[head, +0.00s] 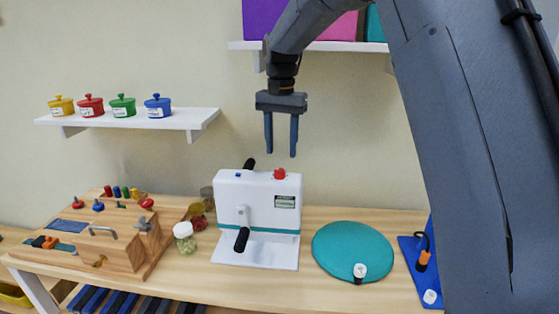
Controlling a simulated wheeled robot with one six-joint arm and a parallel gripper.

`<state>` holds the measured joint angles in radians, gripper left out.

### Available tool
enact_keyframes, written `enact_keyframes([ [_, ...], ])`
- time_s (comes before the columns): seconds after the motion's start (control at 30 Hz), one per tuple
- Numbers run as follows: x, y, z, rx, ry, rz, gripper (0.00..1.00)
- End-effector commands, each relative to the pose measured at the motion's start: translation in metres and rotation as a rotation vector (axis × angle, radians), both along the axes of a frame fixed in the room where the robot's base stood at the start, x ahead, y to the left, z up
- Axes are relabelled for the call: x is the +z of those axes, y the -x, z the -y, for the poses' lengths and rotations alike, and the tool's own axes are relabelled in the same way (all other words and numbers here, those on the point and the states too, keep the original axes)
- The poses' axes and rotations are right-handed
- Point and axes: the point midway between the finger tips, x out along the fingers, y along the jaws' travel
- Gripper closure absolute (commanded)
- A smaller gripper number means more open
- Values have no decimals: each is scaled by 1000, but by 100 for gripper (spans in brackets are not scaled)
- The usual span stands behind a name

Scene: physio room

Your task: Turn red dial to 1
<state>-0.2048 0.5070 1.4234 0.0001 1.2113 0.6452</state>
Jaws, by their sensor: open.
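The red dial (280,174) sits on the top right of a white machine (259,205) that stands on the table. Its markings are too small to read. My gripper (281,154) points down, open and empty, above the machine. Its fingertips are a little above the red dial and in line with it, apart from it in this view. A small blue button (238,174) sits on the machine's top left. Black handles stick out at the machine's back and front, and a small dark display shows on its front.
A teal disc (352,245) lies right of the machine. A wooden board with knobs (120,240) and a jar (184,238) stand to the left. A wall shelf (140,120) holds several coloured pots. Another shelf (330,46) hangs behind my arm.

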Motion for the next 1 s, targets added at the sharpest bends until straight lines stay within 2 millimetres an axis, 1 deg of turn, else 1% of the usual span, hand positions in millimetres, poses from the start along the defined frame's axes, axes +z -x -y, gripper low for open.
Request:
enact_keyframes([
  [0.07,5,-4,-4,-9,0,0,56],
  [0.17,1,-6,-5,-15,1,-3,56],
  [0.27,-10,-5,-5,-15,1,-5,56],
  [0.53,-51,-4,-5,-14,1,-4,56],
  [0.7,-66,-5,-5,-14,0,-1,56],
  [0.83,-71,-5,-5,-14,0,0,56],
  [1.0,-72,-5,-5,-14,0,0,56],
])
